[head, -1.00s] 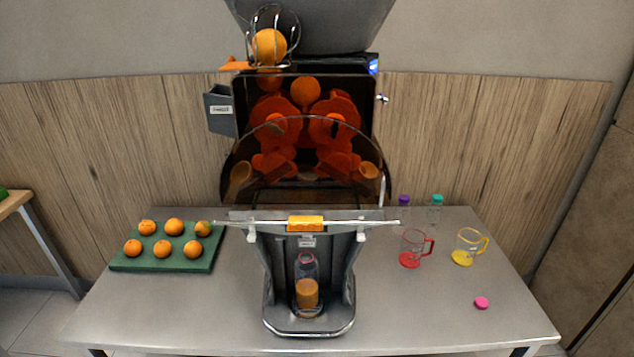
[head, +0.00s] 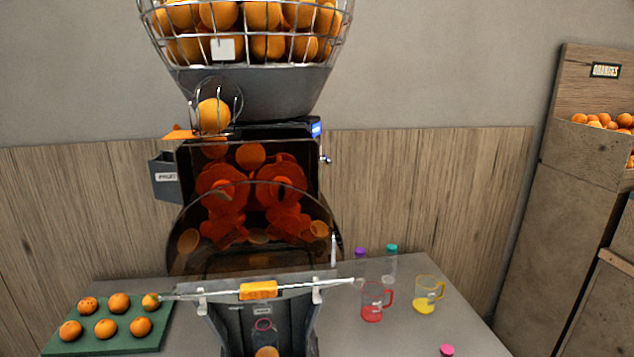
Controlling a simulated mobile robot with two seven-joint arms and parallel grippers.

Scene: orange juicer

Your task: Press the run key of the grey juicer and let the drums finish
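The grey juicer (head: 247,92) stands at the back of the metal table. Its orange drums (head: 222,190) show behind a dark see-through cover, with an orange (head: 250,155) above them between the two sides. A small blue-lit panel (head: 316,129) is at the upper right of the housing; I cannot make out a run key on it. Neither of my grippers is in view.
A green tray (head: 115,347) with several oranges lies at the left. A red jug (head: 373,303), a yellow jug (head: 428,296), two capped bottles and a pink cap (head: 447,350) are at the right. A wire basket (head: 247,50) of oranges tops the juicer. An orange crate (head: 592,152) stands far right.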

